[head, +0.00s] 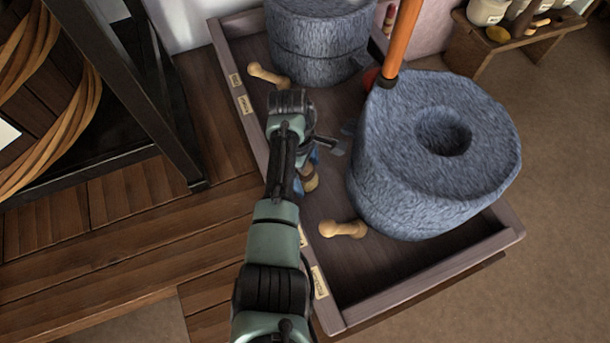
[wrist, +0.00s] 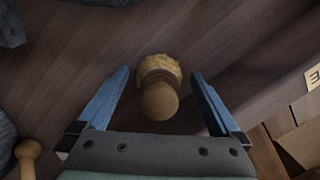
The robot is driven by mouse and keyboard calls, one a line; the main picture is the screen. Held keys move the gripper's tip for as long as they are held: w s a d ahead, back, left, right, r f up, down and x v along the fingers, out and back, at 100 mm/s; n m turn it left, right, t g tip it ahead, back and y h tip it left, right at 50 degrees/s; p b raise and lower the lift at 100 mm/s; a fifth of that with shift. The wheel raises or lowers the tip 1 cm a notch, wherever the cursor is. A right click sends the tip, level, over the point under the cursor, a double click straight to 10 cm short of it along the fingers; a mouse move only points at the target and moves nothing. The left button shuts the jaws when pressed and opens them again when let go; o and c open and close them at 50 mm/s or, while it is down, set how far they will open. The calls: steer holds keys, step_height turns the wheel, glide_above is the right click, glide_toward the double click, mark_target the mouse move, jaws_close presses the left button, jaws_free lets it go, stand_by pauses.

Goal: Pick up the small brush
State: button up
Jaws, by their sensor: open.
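The small brush (wrist: 160,100) has a round wooden handle and a ring of pale yellow bristles. In the wrist view it lies between the two blue fingers of my gripper (wrist: 160,76), with a gap on each side. My gripper is open and holds nothing. In the head view the brush (head: 310,180) shows only in part beside my arm, on the dark wooden tray (head: 360,270); my arm hides the rest.
A large grey millstone (head: 400,190) with a hole stands to the right, with an orange shaft (head: 402,40) by it. Another grey stone (head: 318,45) stands at the back. Wooden pegs lie at the front (head: 342,229) and back (head: 266,74). The tray has raised rims.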

steer(key=c, duration=1.3)
step_height(320, 180, up, 10)
steer(key=p, duration=0.4)
steer(key=shift+c, duration=0.2)
